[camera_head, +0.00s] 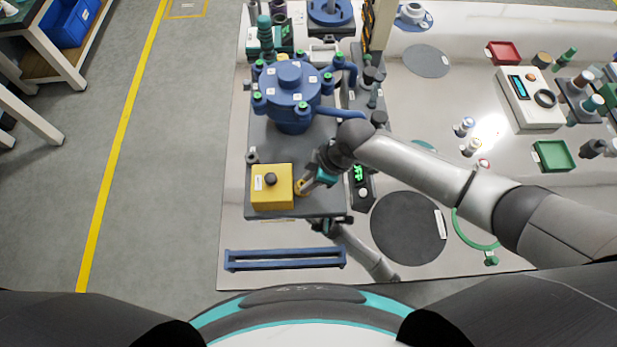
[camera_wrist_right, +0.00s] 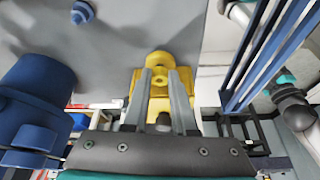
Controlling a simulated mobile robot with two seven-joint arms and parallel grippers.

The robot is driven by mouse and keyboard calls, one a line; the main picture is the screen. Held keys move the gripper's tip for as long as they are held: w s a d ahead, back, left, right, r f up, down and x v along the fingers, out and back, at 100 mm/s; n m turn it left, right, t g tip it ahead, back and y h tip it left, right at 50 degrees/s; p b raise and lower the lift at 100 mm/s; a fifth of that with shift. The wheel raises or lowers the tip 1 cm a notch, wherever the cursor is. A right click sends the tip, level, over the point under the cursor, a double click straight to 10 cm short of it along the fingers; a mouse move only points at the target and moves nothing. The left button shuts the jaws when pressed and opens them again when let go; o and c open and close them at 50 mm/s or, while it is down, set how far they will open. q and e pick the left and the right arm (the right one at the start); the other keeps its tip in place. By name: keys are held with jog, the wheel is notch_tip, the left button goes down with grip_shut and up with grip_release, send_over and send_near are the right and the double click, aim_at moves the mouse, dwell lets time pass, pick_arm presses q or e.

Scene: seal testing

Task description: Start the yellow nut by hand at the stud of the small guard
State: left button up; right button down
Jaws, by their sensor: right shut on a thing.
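The small guard (camera_head: 259,199) is a yellow block with a dark knob on top, standing near the front edge of a grey plate. The yellow nut (camera_head: 298,187) is at the guard's right side. My right gripper (camera_head: 302,188) is shut on the nut there. In the right wrist view the nut (camera_wrist_right: 158,60) shows at the fingertips, with the yellow guard (camera_wrist_right: 160,92) behind the fingers. The stud is hidden, so I cannot tell whether the nut touches it or is threaded on. My left gripper is not in view.
A blue vessel (camera_head: 288,86) with clamps stands behind the guard on the grey plate (camera_head: 322,207). A blue rail (camera_head: 285,259) lies in front. A black round mat (camera_head: 408,228) and a green ring (camera_head: 461,230) lie to the right. A mirrored arm shape below the plate looks like a reflection.

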jog(key=shift+s+m+p, duration=0.25)
jog(key=shift+m+p, duration=0.65)
jog(key=shift+p, duration=0.1)
jog(key=c, duration=0.6)
grip_release()
jog(key=shift+w+t, duration=0.1)
jog(key=shift+t, duration=0.2)
jog(key=shift+c, duration=0.2)
notch_tip(320, 180, up, 9)
jog(key=p, duration=0.9)
